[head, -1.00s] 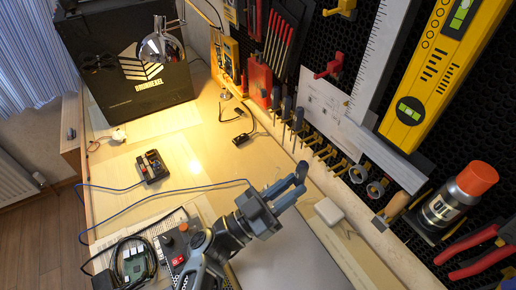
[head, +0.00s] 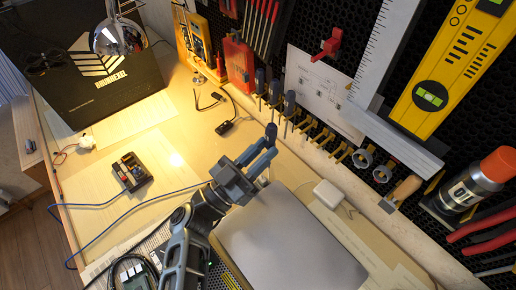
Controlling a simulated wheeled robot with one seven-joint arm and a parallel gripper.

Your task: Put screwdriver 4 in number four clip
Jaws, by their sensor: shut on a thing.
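My gripper (head: 266,150) is above the desk, left of the wall rack, and points up toward it. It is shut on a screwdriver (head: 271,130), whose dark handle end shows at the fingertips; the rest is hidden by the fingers. Three screwdrivers with dark blue-grey handles (head: 274,92) hang upright side by side in the rack. To their right is a row of empty yellowish clips (head: 310,126) along the rack's edge. The clip numbers are too small to read. The held screwdriver is apart from the clips.
A closed grey laptop (head: 290,245) lies below my gripper. A white adapter (head: 328,194) is beside it. Pliers, a spray can (head: 470,185) and a yellow level (head: 450,70) hang at the right. A lamp (head: 120,38) stands at the back left.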

